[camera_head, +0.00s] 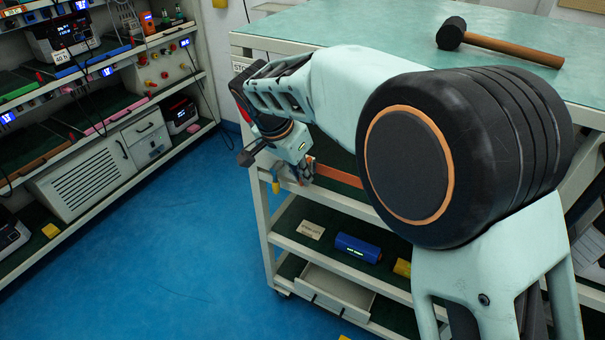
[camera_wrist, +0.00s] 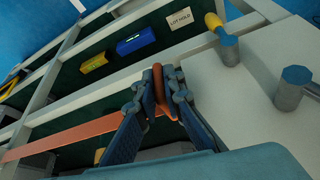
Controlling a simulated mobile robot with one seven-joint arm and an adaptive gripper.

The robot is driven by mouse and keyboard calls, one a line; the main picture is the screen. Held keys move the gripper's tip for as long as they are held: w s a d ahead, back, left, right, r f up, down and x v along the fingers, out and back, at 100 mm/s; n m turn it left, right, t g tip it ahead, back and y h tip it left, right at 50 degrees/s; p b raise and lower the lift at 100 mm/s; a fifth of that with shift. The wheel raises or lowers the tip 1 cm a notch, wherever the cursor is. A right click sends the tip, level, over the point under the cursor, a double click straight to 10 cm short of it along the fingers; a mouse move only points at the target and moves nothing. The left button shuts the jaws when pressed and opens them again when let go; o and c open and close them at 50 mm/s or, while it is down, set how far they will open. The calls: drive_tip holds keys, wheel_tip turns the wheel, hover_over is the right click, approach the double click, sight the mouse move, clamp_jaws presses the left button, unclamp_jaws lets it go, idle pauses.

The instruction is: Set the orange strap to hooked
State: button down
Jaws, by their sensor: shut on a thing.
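The orange strap (camera_head: 338,176) runs across the front of the cart's upper shelf opening. In the wrist view the strap (camera_wrist: 75,134) stretches from the left edge to my gripper (camera_wrist: 160,84), whose fingers are shut on its end. A grey peg with a yellow end (camera_wrist: 222,44) and a plain grey peg (camera_wrist: 293,88) stand on the pale post to the right, apart from my fingers. In the head view my gripper (camera_head: 303,172) is at the cart's left front post, partly hidden by my wrist. My arm hides the strap's other end.
The cart's lower shelf holds a blue box (camera_head: 357,246), a "LOT HOLD" card (camera_head: 311,230) and a yellow block (camera_head: 402,267). A drawer (camera_head: 336,291) sits below. A mallet (camera_head: 500,42) lies on the green top. Racks (camera_head: 95,165) stand left, with clear blue floor between.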

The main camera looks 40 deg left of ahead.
drive_tip(key=c, duration=2)
unclamp_jaws()
drive_tip(key=shift+s+a, duration=0.1)
drive_tip(key=shift+a, duration=0.2)
drive_tip(key=shift+c, duration=0.2)
drive_tip(key=v, duration=1.2)
drive_tip(key=shift+d, duration=0.15)
drive_tip(key=shift+d, duration=0.1)
